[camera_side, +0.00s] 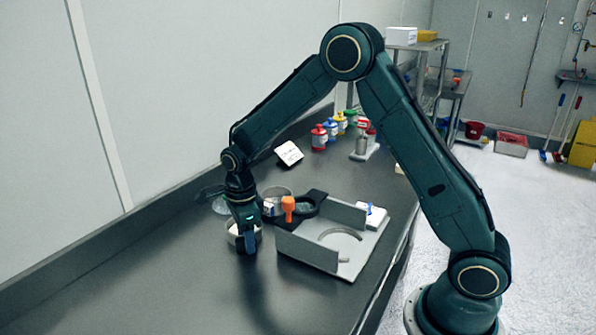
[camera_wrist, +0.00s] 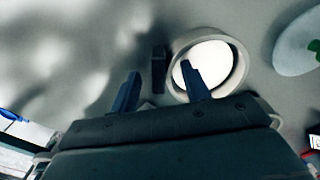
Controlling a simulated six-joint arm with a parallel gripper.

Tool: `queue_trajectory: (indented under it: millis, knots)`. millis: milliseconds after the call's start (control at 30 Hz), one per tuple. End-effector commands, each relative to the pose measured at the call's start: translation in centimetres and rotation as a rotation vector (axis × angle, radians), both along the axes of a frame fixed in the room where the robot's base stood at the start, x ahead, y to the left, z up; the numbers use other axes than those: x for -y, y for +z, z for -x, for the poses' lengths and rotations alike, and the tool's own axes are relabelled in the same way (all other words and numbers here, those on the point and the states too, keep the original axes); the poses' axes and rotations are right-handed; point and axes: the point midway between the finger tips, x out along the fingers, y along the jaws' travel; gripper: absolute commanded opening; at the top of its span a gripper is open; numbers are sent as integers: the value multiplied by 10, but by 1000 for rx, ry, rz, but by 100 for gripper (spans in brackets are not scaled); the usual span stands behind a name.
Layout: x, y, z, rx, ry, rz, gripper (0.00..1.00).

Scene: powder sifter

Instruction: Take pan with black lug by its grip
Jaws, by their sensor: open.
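The pan with black lug is a small round pan (camera_wrist: 216,41) with a pale rim and white contents. In the wrist view its black lug (camera_wrist: 158,68) juts out at the pan's left. My gripper (camera_wrist: 159,72) is open, with one finger on each side of the lug; the right finger overlaps the pan's lower left edge. I cannot tell whether either finger touches. In the side view my gripper (camera_side: 248,246) points down at the pan (camera_side: 232,231) on the dark bench and hides part of it, including the lug.
Right of the pan stands a grey stand with a round opening (camera_side: 304,251). Behind are an orange-handled item (camera_side: 288,205), a black ring-shaped part (camera_side: 315,198) and another round pan (camera_side: 277,190). Several coloured bottles (camera_side: 319,139) stand farther back. The bench's near left is clear.

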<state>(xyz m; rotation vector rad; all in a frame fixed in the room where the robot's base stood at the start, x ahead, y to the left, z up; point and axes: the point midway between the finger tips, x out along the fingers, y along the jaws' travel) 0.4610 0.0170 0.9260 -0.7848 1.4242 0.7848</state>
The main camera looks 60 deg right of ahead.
Motion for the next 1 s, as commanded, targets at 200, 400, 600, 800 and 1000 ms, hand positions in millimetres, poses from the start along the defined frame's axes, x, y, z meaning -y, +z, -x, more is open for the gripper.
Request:
queue_trajectory:
  millis: [200,400,600,800,1000]
  knots:
    - [0,-2,0,0,0,0,47]
    - [0,-2,0,0,0,0,47]
    - [0,-2,0,0,0,0,33]
    - [0,-2,0,0,0,0,0]
    - [0,-2,0,1,0,0,0]
